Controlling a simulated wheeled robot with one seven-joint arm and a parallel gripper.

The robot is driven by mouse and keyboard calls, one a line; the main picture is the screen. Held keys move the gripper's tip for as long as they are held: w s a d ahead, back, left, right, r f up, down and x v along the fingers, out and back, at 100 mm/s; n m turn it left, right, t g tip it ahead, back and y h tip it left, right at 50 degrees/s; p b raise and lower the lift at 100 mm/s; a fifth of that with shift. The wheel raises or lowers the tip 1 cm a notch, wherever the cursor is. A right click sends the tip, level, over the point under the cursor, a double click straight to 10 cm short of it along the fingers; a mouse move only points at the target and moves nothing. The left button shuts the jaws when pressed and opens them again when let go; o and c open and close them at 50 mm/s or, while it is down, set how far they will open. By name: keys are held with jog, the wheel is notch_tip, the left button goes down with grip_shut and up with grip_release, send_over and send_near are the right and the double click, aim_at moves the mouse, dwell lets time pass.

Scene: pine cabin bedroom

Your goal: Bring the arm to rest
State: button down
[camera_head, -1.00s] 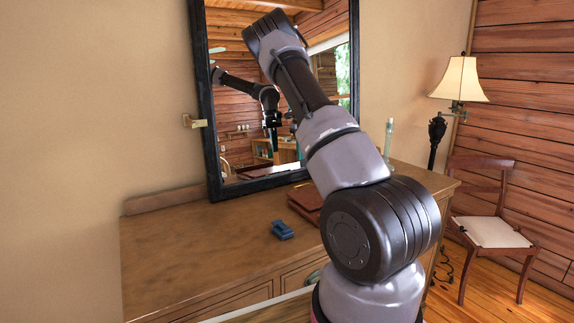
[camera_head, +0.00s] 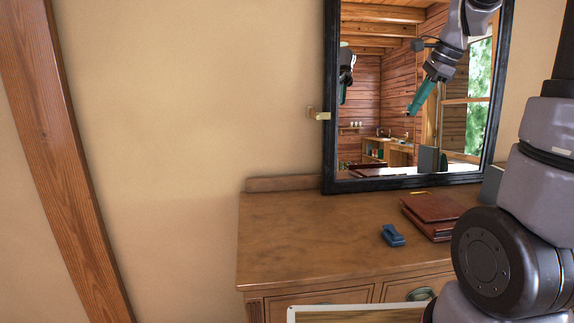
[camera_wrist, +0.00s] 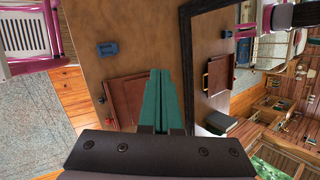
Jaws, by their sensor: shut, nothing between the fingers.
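My gripper (camera_head: 411,111) hangs from my arm in front of the mirror in the head view, pointing down and to the left. Its green fingers lie together with nothing between them. They also show side by side in the wrist view (camera_wrist: 161,75), over the dresser top. The middle of my arm passes out of the head view at the top right, so its full shape is hidden. The fingers appear apart from the dresser and the things on it.
The dresser (camera_head: 300,230) bears a small blue object (camera_head: 392,236), reddish-brown books or cases (camera_head: 432,215) and a grey box (camera_head: 491,184). A black-framed mirror (camera_head: 333,120) stands behind. Bare wall and a slanted wooden beam (camera_head: 50,130) lie left.

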jog(key=s+a+n+t, duration=0.1)
jog(key=s+a+n, duration=0.2)
jog(key=s, duration=0.3)
jog(key=s+a+r+n+t, duration=0.1)
jog(key=s+a+n, duration=0.2)
jog(key=s+n, duration=0.3)
jog(key=s+a+r+n+t+h, duration=0.1)
jog(key=s+a+n, duration=0.2)
jog(key=s+n, duration=0.2)
jog(key=shift+s, duration=1.4)
